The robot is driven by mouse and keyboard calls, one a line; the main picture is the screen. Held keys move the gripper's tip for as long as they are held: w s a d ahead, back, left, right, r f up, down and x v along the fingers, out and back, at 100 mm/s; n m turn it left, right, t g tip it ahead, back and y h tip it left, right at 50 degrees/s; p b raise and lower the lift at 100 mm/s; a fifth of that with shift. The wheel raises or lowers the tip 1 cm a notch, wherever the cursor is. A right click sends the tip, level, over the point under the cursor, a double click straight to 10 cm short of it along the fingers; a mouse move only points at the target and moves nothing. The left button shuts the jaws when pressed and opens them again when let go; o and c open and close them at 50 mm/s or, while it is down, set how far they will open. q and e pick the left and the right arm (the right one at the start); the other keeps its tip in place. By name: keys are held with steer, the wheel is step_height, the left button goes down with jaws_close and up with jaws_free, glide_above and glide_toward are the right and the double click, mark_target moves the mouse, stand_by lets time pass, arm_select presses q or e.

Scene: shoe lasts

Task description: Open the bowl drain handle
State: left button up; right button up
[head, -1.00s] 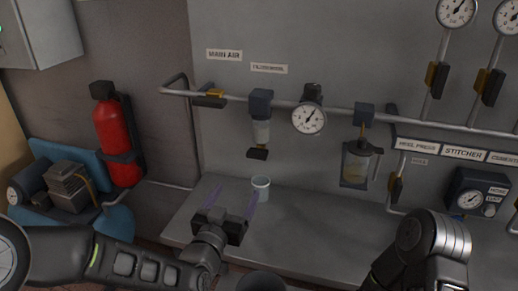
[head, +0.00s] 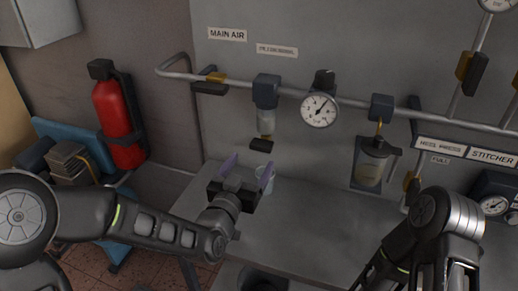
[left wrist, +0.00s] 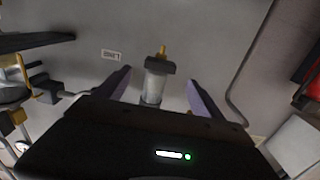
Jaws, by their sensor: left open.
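A red extinguisher (head: 118,120) hangs left.

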mark_target(260, 150)
arm_select(q)
steer(key=p+x, duration=0.2)
steer(key=x, duration=0.4)
steer(key=shift+w+d, duration=0.1)
steer(key=shift+w, duration=0.25)
steer(key=shift+c, duration=0.4)
steer(key=c, duration=1.3)
steer(key=shift+f, duration=0.1)
